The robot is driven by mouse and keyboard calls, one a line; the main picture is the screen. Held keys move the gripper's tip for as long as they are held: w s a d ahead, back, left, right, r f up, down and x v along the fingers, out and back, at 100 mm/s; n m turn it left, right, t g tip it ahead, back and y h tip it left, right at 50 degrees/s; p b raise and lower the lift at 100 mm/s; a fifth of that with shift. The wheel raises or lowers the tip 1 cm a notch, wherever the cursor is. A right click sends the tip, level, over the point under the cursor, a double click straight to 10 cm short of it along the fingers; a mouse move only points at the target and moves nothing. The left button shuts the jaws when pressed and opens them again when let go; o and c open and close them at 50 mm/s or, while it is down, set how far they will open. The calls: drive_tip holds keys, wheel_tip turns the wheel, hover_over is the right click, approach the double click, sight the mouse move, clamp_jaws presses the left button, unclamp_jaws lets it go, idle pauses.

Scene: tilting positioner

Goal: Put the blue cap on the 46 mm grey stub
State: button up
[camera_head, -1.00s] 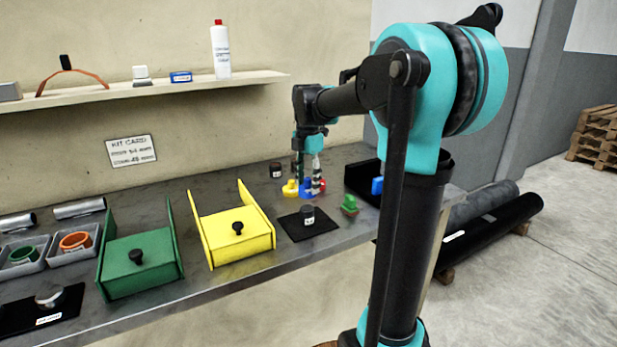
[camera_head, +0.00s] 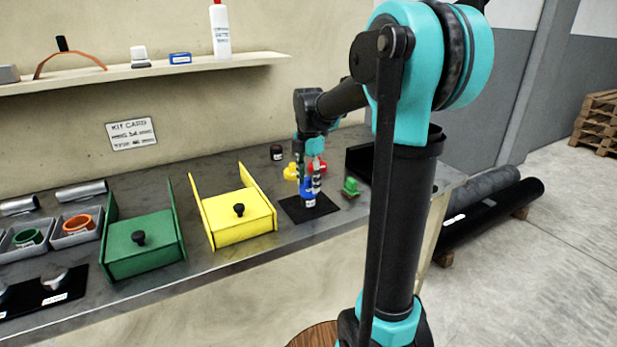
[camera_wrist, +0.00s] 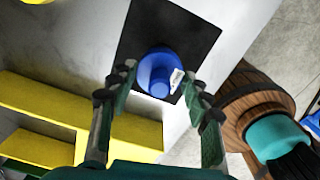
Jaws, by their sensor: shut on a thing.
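The blue cap (camera_head: 307,186) is between the fingers of my gripper (camera_head: 308,181), which is shut on it. In the wrist view the cap (camera_wrist: 158,66) sits between the two fingertips (camera_wrist: 158,86), over a black mat (camera_wrist: 187,38). In the head view the cap is right above or on the dark grey stub (camera_head: 309,203), of which only the lower part with a white label shows. The cap hides the stub's top, and I cannot tell whether they touch. The label's size is too small to read.
Yellow (camera_head: 291,172) and red (camera_head: 317,167) caps stand just behind the mat. A green piece (camera_head: 351,187) is to the right. A yellow box (camera_head: 236,224) and a green box (camera_head: 143,259) are to the left. More stubs (camera_head: 55,279) stand on a mat at far left.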

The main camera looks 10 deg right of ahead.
drive_tip(key=shift+f, duration=0.2)
drive_tip(key=o, duration=1.3)
